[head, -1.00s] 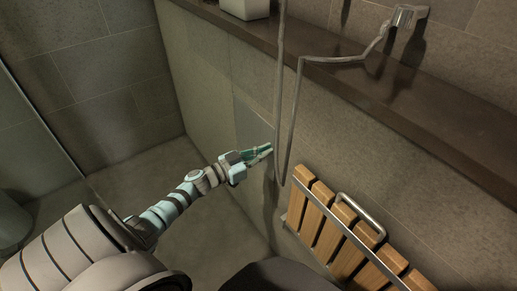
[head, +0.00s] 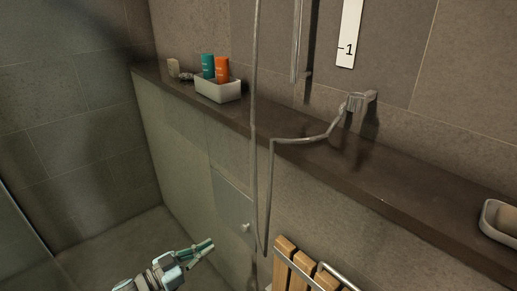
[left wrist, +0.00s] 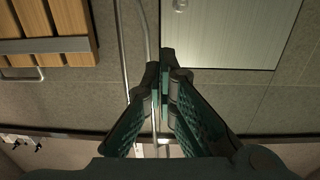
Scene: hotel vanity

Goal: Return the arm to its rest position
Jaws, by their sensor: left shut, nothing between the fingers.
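My left gripper (head: 207,246) shows near the bottom of the head view, with its green-lined fingers together and nothing between them. It is in front of the low wall, left of the hanging shower hose (head: 263,200). Only my wrist and gripper show there; the rest of my left arm is below the picture. In the left wrist view, the closed fingertips (left wrist: 165,58) point towards the wall near a pale panel (left wrist: 222,30) with a small knob. My right gripper is not in view.
A slatted wooden seat (head: 290,265) is on the wall at lower right. A dark ledge (head: 320,160) runs above, with a white tray (head: 218,92) holding a teal bottle (head: 208,66) and an orange bottle (head: 222,70). A soap dish (head: 498,222) sits at far right. Floor at left is clear.

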